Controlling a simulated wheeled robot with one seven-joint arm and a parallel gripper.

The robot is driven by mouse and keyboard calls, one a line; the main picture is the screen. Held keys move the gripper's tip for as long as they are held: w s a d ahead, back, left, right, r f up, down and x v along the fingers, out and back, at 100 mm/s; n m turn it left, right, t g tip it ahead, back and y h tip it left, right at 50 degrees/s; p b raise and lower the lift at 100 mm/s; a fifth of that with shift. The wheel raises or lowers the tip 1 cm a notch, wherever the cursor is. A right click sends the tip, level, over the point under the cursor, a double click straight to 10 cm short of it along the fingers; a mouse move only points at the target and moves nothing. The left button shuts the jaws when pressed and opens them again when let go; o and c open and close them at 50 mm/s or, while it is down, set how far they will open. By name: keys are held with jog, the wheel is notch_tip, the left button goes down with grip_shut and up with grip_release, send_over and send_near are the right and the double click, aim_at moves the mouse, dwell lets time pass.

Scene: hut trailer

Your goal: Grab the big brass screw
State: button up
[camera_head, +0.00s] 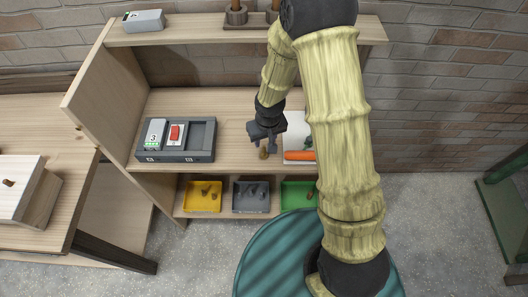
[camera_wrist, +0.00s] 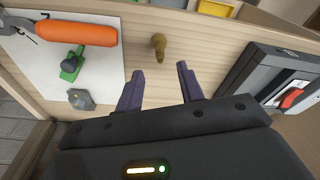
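The big brass screw (camera_wrist: 158,44) stands on the wooden shelf in the wrist view, a little beyond my fingertips and roughly between them. In the head view the brass screw (camera_head: 263,153) shows just below my gripper (camera_head: 266,138). In the wrist view my gripper (camera_wrist: 162,78) is open, with its two dark fingers apart and nothing between them. The screw and the fingers appear apart.
A white sheet with an orange-handled tool (camera_wrist: 76,33) lies beside the screw. A grey tray (camera_head: 176,140) with a red-switched box stands on the other side. Yellow (camera_head: 203,196), grey (camera_head: 251,197) and green (camera_head: 297,195) bins sit on the shelf below.

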aim_at(264, 147)
jog(key=shift+w+f, duration=0.2)
jog(key=shift+f, duration=1.15)
jog(key=shift+f, duration=0.1)
jog(key=shift+w+a+f+p, duration=0.15)
jog(key=shift+f+p, duration=0.4)
jog(key=shift+f, duration=0.7)
jog(key=shift+w+a+f+p, duration=0.15)
jog(key=shift+f+p, duration=0.4)
jog(key=shift+f, duration=0.65)
jog(key=shift+d, duration=0.1)
grip_shut()
